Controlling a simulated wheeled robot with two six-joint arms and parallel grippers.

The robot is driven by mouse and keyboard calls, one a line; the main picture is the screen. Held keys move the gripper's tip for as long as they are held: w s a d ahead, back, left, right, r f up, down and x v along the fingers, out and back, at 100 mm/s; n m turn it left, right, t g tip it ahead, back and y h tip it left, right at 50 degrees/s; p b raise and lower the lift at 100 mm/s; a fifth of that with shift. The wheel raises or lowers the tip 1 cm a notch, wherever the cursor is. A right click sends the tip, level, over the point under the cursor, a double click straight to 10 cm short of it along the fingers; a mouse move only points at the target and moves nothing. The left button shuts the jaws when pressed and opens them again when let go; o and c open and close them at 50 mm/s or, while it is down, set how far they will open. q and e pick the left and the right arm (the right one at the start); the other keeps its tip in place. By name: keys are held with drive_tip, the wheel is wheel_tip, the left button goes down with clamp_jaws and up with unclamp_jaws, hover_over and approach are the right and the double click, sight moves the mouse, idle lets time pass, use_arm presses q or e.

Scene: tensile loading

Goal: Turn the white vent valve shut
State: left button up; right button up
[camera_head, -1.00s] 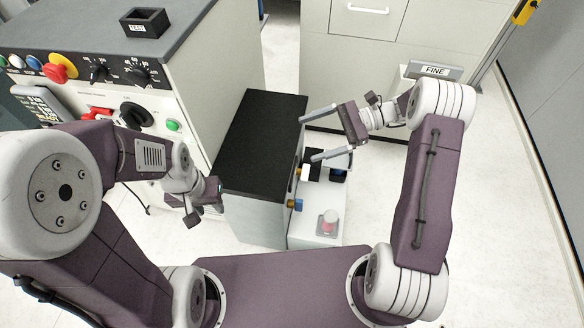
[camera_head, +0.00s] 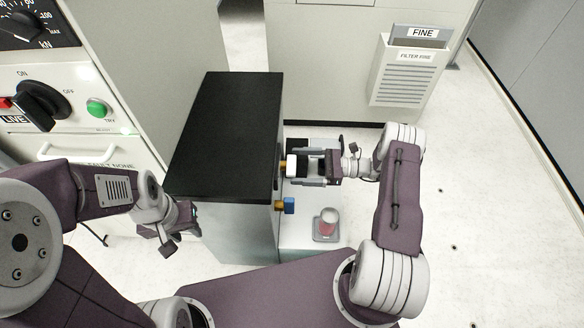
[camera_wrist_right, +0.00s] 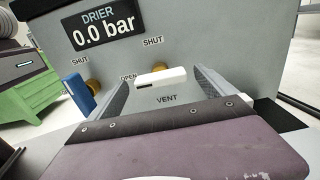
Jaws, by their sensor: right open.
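The white vent valve (camera_wrist_right: 163,77) is on the grey drier front, above the VENT label. Its handle lies nearly level in the right wrist view, with OPEN at its left and SHUT above. In the head view the valve (camera_head: 292,165) shows at the box's right side. My right gripper (camera_head: 303,167) is open, with one finger on each side of the white handle; contact cannot be told. My left gripper (camera_head: 178,238) hangs left of the drier box, away from the valve; its jaws are unclear.
A blue valve (camera_wrist_right: 79,92) sits left of the white one, under another SHUT label. The drier display (camera_wrist_right: 103,30) reads 0.0 bar. A cup with red contents (camera_head: 326,223) stands near the blue valve. The black box top (camera_head: 228,135) is clear. A control panel (camera_head: 60,90) stands left.

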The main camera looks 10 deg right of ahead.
sight(291, 166)
drive_tip(key=shift+x, duration=1.35)
drive_tip(key=c, duration=1.4)
